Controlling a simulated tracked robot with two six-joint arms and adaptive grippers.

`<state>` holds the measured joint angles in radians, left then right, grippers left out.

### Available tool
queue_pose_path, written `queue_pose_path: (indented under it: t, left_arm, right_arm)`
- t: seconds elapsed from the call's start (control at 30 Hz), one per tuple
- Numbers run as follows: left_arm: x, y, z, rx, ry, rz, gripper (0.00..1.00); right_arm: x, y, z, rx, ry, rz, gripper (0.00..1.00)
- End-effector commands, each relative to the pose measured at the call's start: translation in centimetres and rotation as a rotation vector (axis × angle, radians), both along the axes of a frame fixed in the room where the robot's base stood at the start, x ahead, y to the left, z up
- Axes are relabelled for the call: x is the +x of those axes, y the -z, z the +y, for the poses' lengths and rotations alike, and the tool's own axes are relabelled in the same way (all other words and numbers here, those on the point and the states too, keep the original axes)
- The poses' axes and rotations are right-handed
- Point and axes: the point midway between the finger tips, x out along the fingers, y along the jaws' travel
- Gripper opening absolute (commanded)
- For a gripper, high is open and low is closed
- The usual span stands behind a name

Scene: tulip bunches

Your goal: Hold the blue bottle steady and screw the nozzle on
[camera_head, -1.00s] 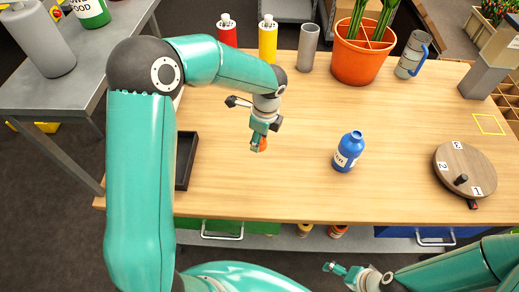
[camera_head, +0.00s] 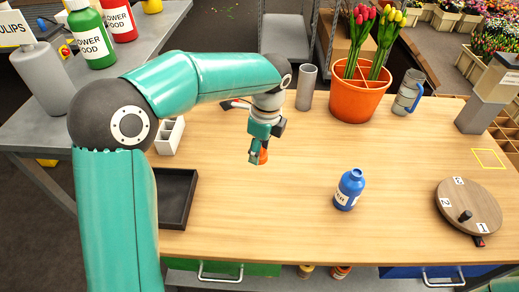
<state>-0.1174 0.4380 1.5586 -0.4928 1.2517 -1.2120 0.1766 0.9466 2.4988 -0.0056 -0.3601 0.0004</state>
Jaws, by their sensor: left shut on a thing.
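The blue bottle (camera_head: 349,190) stands upright on the wooden table, with a white label and no nozzle on its neck. My left gripper (camera_head: 258,150) is shut on a small orange piece, which looks like the nozzle (camera_head: 263,156). It holds the piece to the left of the bottle and farther back, apart from it. The fingers hide part of the piece. My right gripper is out of view.
A round turntable (camera_head: 470,207) with number tags lies at the right. An orange pot (camera_head: 357,100) with tulips, a grey cup (camera_head: 305,88) and a grey mug (camera_head: 408,92) stand at the back. A black tray (camera_head: 176,199) is at the left. The table around the bottle is clear.

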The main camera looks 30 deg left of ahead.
Motion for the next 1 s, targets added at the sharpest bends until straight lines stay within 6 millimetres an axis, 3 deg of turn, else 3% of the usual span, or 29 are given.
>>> queue_pose_path:
  t: [0.27,0.47,0.7,0.83,1.0]
  left_arm:
    - [0.2,1.6,-0.5,-0.008,-0.134,-0.003,0.29]
    - [0.4,5.7,-1.6,-0.022,-0.508,-0.008,0.29]
    - [0.1,11.5,-3.4,-0.022,-1.073,-0.006,0.29]
    - [-0.2,13.7,-4.1,-0.010,-1.308,-0.001,0.29]
    - [-0.4,15.2,-4.6,-0.001,-1.479,0.001,0.29]
  right_arm:
    - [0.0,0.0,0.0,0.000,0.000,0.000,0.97]
    - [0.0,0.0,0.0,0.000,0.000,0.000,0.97]
    - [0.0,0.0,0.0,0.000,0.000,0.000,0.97]
    - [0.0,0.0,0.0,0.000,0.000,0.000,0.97]
    - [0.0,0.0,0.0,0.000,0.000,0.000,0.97]
